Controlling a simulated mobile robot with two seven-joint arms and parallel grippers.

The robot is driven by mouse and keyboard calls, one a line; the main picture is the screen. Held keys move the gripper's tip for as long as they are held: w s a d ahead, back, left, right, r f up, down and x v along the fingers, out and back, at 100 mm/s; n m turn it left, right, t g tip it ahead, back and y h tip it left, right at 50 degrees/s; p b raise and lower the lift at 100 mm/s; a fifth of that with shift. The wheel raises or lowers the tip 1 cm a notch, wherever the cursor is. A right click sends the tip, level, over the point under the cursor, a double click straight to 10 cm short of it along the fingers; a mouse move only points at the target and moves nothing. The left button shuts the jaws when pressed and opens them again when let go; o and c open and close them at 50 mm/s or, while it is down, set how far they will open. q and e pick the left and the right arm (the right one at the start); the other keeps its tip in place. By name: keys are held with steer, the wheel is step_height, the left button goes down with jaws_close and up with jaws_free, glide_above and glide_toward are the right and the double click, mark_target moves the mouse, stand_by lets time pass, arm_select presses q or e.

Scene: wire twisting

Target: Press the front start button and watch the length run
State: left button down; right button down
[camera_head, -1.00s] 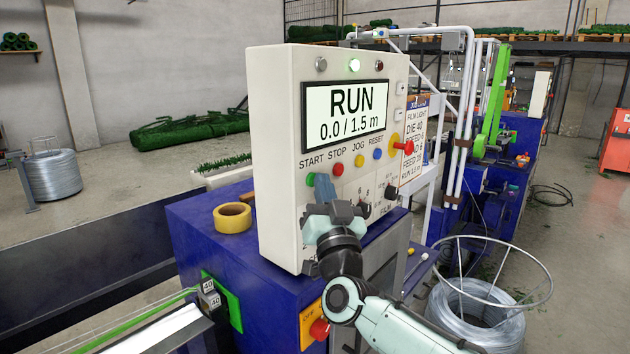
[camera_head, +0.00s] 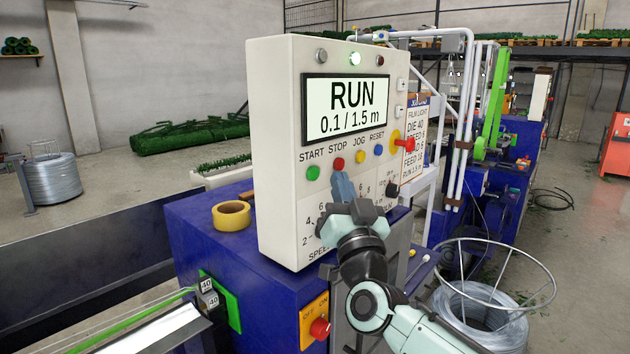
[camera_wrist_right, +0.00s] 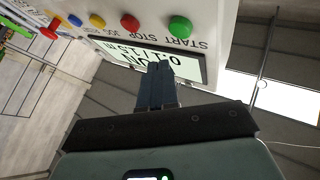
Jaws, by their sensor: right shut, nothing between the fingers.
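The white control panel (camera_head: 276,150) stands on the blue machine, and its display (camera_head: 345,108) reads RUN, 0.1 / 1.5 m. The green START button (camera_head: 313,173) is at the left of the button row and is uncovered; it also shows in the right wrist view (camera_wrist_right: 180,27). The red STOP button (camera_head: 339,164) is beside it. My right gripper (camera_head: 341,180) is shut and empty, in front of the panel just below STOP in the head view. In the right wrist view its fingers (camera_wrist_right: 157,75) overlap the display. My left gripper is not in view.
A yellow tape roll (camera_head: 231,216) lies on the blue cabinet (camera_head: 200,250). A red knob (camera_head: 320,328) sits on a yellow plate at the lower front. A wire coil (camera_head: 480,310) stands on the floor at right.

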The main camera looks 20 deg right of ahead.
steer(key=shift+s+d+b, duration=0.35)
steer(key=shift+s, duration=0.25)
steer(key=shift+s+d+b, duration=0.3)
steer(key=shift+s+d, duration=0.05)
steer(key=shift+s, duration=0.25)
